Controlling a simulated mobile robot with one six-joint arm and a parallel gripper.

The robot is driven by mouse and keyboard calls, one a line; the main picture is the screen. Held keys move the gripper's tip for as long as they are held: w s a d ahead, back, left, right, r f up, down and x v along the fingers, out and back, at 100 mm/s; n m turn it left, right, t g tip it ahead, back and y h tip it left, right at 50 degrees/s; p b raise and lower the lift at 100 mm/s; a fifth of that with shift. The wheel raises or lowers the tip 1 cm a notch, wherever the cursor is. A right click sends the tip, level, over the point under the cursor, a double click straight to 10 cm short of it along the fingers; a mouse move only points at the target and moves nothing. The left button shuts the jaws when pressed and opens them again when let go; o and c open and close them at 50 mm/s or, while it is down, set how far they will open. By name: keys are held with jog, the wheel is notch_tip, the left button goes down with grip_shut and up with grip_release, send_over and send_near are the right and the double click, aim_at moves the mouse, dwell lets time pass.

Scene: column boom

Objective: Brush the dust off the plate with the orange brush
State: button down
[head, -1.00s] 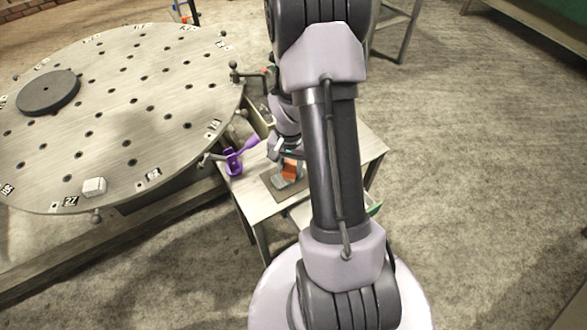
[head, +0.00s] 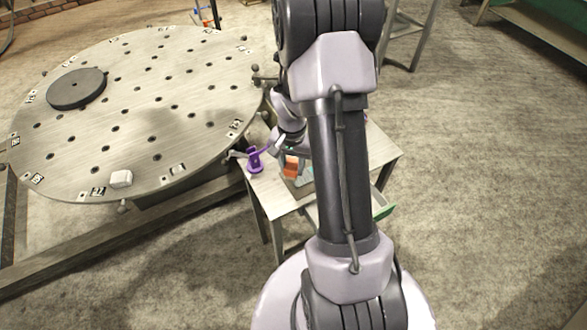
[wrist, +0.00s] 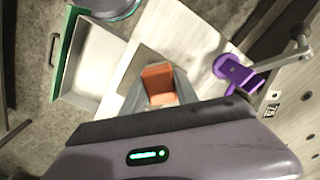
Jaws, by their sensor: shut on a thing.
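The large round plate (head: 140,110) with rows of holes fills the left of the head view. I cannot clearly make out dust on it. My gripper (wrist: 160,100) is over the small table, its grey fingers on either side of the orange brush (wrist: 158,78). It is shut on the brush. In the head view the orange of the brush (head: 291,166) shows just below my wrist, right of the plate's edge. The brush's lower end is hidden in both views, so I cannot tell its clearance from the table.
A green-fronted open drawer (wrist: 88,68) sticks out. Knobbed handles edge the plate.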

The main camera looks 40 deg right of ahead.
jog(key=shift+r+p, duration=1.3)
jog(key=shift+r, duration=0.75)
